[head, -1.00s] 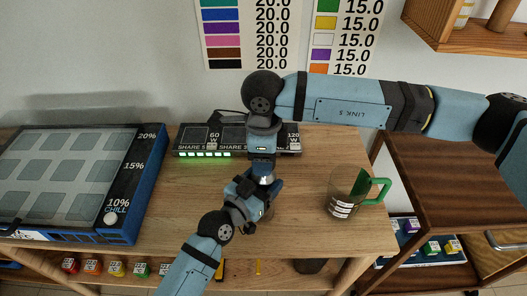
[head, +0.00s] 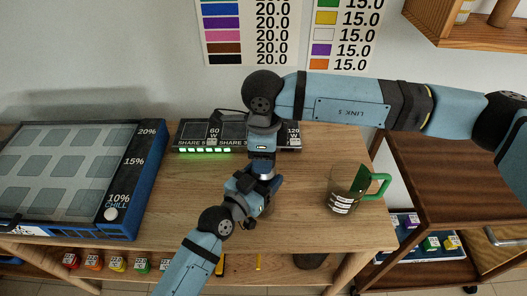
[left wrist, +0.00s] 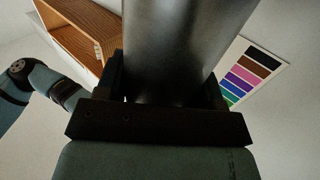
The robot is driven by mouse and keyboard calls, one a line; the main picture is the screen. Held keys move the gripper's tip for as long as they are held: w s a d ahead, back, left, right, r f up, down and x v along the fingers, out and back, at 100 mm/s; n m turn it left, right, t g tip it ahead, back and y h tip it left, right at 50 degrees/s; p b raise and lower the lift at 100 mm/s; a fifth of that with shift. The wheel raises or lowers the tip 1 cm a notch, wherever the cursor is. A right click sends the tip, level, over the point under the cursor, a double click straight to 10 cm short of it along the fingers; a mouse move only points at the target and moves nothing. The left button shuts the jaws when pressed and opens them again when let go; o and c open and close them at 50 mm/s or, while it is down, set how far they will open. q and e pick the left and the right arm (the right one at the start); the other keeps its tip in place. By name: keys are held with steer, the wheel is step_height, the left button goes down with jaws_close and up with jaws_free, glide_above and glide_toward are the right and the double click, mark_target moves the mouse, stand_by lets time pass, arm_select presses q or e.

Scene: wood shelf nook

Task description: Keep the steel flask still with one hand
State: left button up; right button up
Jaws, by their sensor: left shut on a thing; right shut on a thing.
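The steel flask (left wrist: 172,45) stands between the jaws of my left gripper in the left wrist view, a smooth grey cylinder with its ends out of frame. In the head view my left gripper (head: 252,190) reaches in from the lower left and is shut around the flask's body. My right gripper (head: 262,163) points down from above and is shut at the flask's top. The two grippers and their wrists hide nearly all of the flask in the head view, so the exact grip of the right one is hard to see.
A glass mug with a green handle (head: 342,203) stands to the right on the wooden table (head: 300,225). A charging station (head: 195,140) with lit green lights is behind the grippers. A blue-framed chill tray unit (head: 125,210) fills the left. Lower shelves hold small coloured boxes.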

arm_select(q)
jaws_close()
arm_select(e)
steer(key=m, duration=0.5)
steer(key=shift+f, duration=0.1)
steer(key=m, duration=0.6)
steer(key=shift+m, duration=0.3)
steer(key=m, duration=0.6)
steer(key=shift+m, duration=0.3)
steer(key=m, duration=1.7)
steer(key=shift+s+a+f, duration=0.1)
steer(key=shift+a, duration=0.05)
steer(key=o, duration=0.9)
